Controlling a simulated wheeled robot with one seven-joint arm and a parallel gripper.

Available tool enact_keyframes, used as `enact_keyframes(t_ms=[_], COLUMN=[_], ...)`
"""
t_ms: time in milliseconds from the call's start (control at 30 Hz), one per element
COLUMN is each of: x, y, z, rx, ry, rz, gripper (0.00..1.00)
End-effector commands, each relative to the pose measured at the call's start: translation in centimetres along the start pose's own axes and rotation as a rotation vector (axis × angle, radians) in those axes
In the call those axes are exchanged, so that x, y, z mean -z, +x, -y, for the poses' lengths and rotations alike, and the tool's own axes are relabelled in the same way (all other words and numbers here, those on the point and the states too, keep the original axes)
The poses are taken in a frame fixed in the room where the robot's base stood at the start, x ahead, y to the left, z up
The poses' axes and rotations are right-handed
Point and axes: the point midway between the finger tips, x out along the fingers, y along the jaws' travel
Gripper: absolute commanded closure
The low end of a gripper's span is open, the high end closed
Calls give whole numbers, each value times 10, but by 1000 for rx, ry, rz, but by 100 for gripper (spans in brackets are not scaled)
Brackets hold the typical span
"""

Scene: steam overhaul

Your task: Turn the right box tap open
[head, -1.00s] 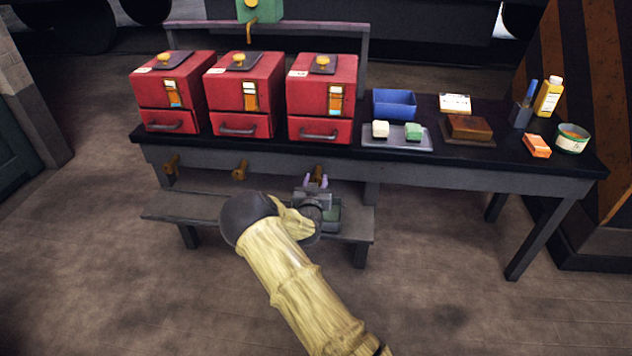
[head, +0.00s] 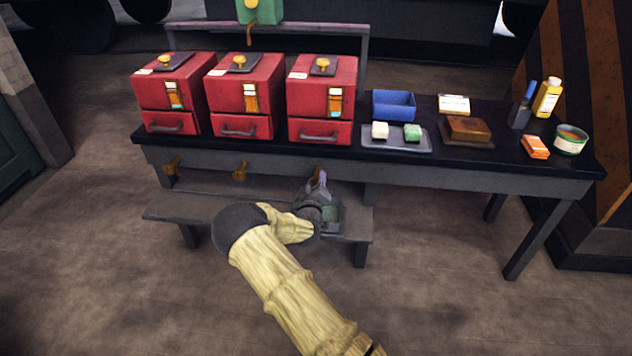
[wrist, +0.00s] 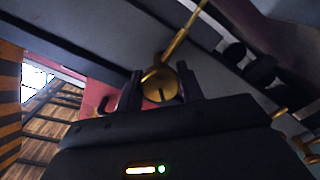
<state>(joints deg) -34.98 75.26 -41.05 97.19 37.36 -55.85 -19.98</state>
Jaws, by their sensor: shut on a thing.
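Three red boxes stand in a row on the table, and the right box (head: 322,90) has a brass knob on top. The right box tap (head: 317,172) is brass and sits at the table's front edge below that box. My gripper (head: 319,181) is shut on this tap from the front. In the wrist view, the round brass end of the tap (wrist: 159,85) lies between my two dark fingers, with a dark slot in its face. In the head view, my fingers partly hide the tap, and its exact angle is hard to tell.
The middle tap (head: 240,171) and left tap (head: 172,166) are to the left along the same edge. A low grey shelf (head: 165,210) runs beneath. Floor is clear in front.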

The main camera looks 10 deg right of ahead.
Motion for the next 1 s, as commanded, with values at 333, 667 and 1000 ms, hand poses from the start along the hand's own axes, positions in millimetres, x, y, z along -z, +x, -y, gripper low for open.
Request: enact_keyframes(t_ms=[333, 667, 1000], x=[-1, -1, -1], y=[-1, -1, -1], z=[2, 2, 2], rx=[4, 4, 4], ry=[-333, -624, -793], rz=[1, 0, 1], gripper=[85, 85, 85])
